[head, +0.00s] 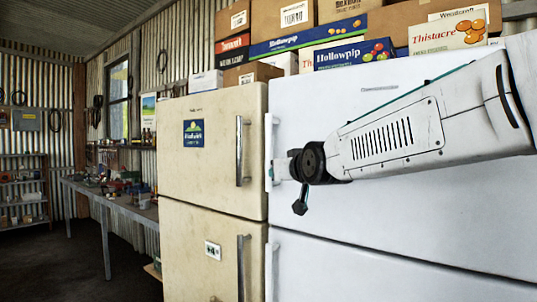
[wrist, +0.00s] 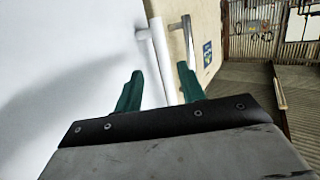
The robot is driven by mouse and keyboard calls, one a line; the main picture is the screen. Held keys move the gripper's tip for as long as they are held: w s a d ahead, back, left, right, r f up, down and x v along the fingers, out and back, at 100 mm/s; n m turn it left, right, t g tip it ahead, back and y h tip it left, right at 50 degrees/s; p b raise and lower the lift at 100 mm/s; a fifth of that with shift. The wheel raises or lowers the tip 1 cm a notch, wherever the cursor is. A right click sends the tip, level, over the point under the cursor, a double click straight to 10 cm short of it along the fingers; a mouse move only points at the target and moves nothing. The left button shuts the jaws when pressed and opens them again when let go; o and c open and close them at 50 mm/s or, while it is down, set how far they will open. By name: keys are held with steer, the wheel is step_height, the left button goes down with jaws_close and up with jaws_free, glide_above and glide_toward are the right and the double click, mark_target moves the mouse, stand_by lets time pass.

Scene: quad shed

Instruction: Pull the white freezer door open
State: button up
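The white freezer door (head: 345,105) is the upper door of the white fridge-freezer and looks shut. Its pale vertical handle (head: 270,135) is at the door's left edge; my wrist partly covers the view near it. In the wrist view the handle (wrist: 153,50) runs down between the two green fingers of my gripper (wrist: 159,72). The fingers are apart, with a visible gap on each side of the handle. The gripper is open around the handle and not closed on it. In the head view the fingers are hard to make out.
A cream fridge (head: 212,150) with metal handles stands close on the left. The white lower door (head: 390,275) is below. Boxes (head: 355,54) are stacked on top of both. A workbench (head: 125,207) runs along the left wall, with open dark floor (head: 50,270) before it.

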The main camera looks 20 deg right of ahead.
mark_target(270, 153)
steer(key=w+r+t, duration=0.2)
steer(key=w+r, duration=0.2)
steer(key=shift+w+a+r, duration=0.1)
steer(key=shift+a+r, duration=0.05)
steer(key=shift+a, duration=0.05)
steer(key=w, duration=0.7)
steer(key=shift+a, duration=0.15)
jaws_close()
